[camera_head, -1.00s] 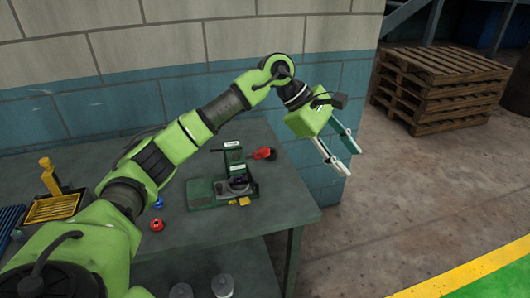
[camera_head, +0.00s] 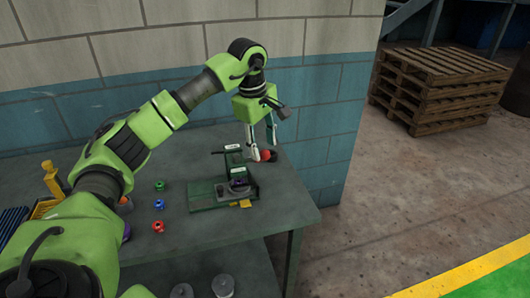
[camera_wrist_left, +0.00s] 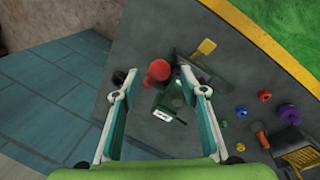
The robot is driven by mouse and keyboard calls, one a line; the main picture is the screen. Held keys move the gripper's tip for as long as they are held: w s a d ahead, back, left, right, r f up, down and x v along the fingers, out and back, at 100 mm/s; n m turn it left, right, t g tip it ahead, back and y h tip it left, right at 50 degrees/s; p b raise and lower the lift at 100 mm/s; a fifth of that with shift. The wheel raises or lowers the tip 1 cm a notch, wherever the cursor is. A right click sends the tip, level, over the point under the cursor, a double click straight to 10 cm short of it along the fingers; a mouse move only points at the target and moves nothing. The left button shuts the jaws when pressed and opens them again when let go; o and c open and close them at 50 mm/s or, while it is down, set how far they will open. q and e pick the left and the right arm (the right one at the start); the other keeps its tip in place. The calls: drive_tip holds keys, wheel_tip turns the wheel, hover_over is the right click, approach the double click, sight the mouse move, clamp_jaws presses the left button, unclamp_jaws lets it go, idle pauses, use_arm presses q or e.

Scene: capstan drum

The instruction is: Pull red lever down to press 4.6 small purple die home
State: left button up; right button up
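The green press (camera_head: 205,196) stands on the workbench, with a small dark purple piece (camera_head: 239,184) seated in it, probably the purple die. The red lever knob (camera_head: 267,155) sticks out at the press's far right. My left gripper (camera_head: 262,149) points down at the knob, fingers apart. In the left wrist view, the red knob (camera_wrist_left: 158,70) lies between the spread fingertips of the left gripper (camera_wrist_left: 157,74), with a gap on each side. The press (camera_wrist_left: 172,97) is partly behind the knob there. My right gripper is not in view.
A larger purple piece (camera_wrist_left: 289,113) and a yellow tray (camera_wrist_left: 303,158) are farther off. A block wall (camera_head: 320,120) stands close behind; pallets (camera_head: 440,85) are at the right.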

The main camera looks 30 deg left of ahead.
sight(264, 151)
use_arm(q)
drive_tip(key=shift+w+d+f+p, duration=0.1)
drive_tip(key=shift+w+f+p, duration=0.15)
drive_tip(key=shift+f, duration=0.9)
drive_tip(key=shift+w+f+p, duration=0.1)
drive_tip(key=shift+w+f, duration=0.1)
drive_tip(key=shift+f, duration=0.9)
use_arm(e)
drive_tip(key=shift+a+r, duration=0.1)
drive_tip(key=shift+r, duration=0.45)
use_arm(q)
drive_tip(key=shift+c, duration=0.3)
